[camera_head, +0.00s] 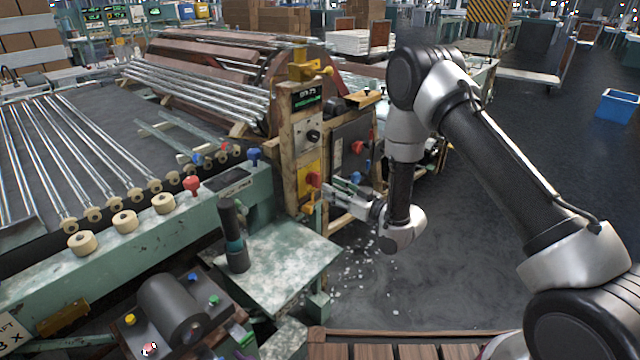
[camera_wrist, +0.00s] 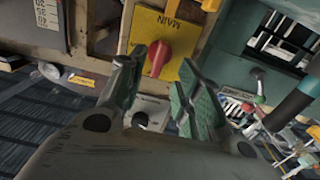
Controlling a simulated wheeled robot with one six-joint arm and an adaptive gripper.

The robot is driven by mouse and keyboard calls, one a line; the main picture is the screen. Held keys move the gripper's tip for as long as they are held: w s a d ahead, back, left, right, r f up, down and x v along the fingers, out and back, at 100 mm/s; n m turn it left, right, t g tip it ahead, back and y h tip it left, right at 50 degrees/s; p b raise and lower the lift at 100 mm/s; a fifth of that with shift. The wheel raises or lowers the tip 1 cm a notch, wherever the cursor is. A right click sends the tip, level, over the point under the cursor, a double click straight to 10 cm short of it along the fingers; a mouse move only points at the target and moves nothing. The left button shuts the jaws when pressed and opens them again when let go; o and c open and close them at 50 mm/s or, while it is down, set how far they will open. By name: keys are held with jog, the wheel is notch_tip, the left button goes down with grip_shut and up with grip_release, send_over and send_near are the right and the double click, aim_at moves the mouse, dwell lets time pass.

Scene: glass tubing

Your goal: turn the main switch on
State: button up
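The main switch is a red rotary knob (camera_head: 313,180) on a yellow plate (camera_head: 303,187) low on the front of the wooden control post. In the wrist view, the red knob (camera_wrist: 158,58) sits below the upside-down word MAIN on the yellow plate (camera_wrist: 168,25), its grip slightly tilted from upright. My gripper (camera_head: 330,184) is just right of the plate, pointing at it. In the wrist view, my gripper (camera_wrist: 159,66) is open, one finger on each side of the knob. Gaps show on both sides; I cannot tell how deep the fingertips reach.
Above the plate are a black dial (camera_head: 314,135) and a small green-digit display (camera_head: 307,98). A dark box (camera_head: 350,145) with another red knob stands right of the post. A green bench (camera_head: 285,250) with a black upright handle (camera_head: 233,235) is in front. Open floor lies right.

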aim_at(319, 182)
jog(key=x, duration=0.6)
grip_shut()
